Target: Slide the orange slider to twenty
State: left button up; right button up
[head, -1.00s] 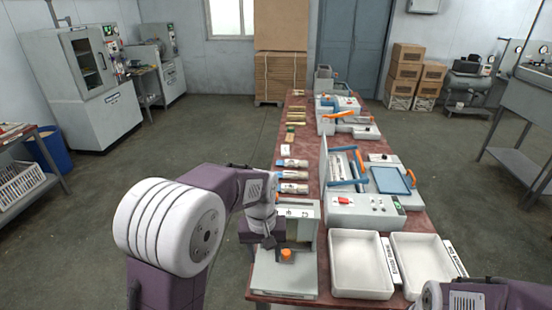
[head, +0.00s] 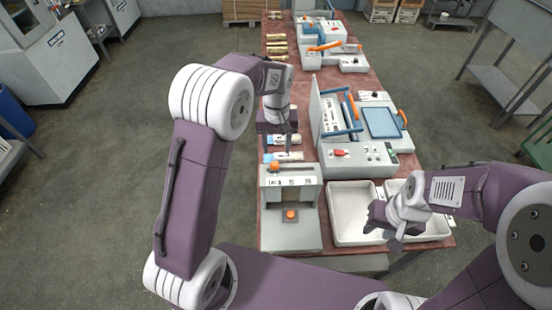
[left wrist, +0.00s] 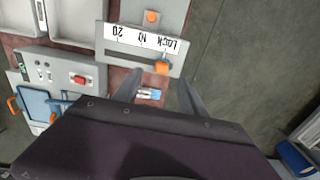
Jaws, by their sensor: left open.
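The grey press (head: 300,239) stands at the table's near left. Its orange slider (head: 272,168) is at the left end of the slot in the head view. In the left wrist view the orange slider (left wrist: 162,67) sits under the LOCK end of the upside-down scale (left wrist: 142,40), away from the 20 mark. A separate orange knob (head: 291,215) is on the press's lower part. My left gripper (head: 288,147) is open and empty behind the slider face, its fingers (left wrist: 160,97) apart and not touching the slider. My right gripper (head: 384,232) hangs over the white trays; its opening is unclear.
Two white trays (head: 345,196) lie right of the press. A grey machine with a red switch (head: 340,152) and a blue frame (head: 383,122) stand behind them. Rolled tubes (head: 287,156) lie behind the press, near my left gripper.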

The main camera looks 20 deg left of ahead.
aim_at(275, 163)
pick_arm(q)
jog(key=f, duration=0.1)
jog(key=w+a+f+p, duration=0.1)
jog(key=f, duration=0.3)
jog(key=shift+w+a+f, duration=0.15)
jog(key=shift+a+f, duration=0.1)
jog(key=f, duration=0.1)
jog(key=f+p, duration=0.1)
jog(key=f, duration=0.2)
jog(key=shift+s+d, duration=0.3)
jog(key=shift+d, duration=0.1)
jog(key=shift+w+a, duration=0.2)
jog(key=shift+c, duration=0.9)
jog(key=shift+d, duration=0.1)
grip_shut()
pick_arm(e)
jog(key=shift+w+a+r, duration=0.25)
jog(key=shift+w+r, duration=0.1)
jog(key=shift+r, duration=0.2)
jog(key=shift+w+a+r, duration=0.2)
jog(key=shift+w+r, duration=0.1)
jog(key=shift+r, duration=0.25)
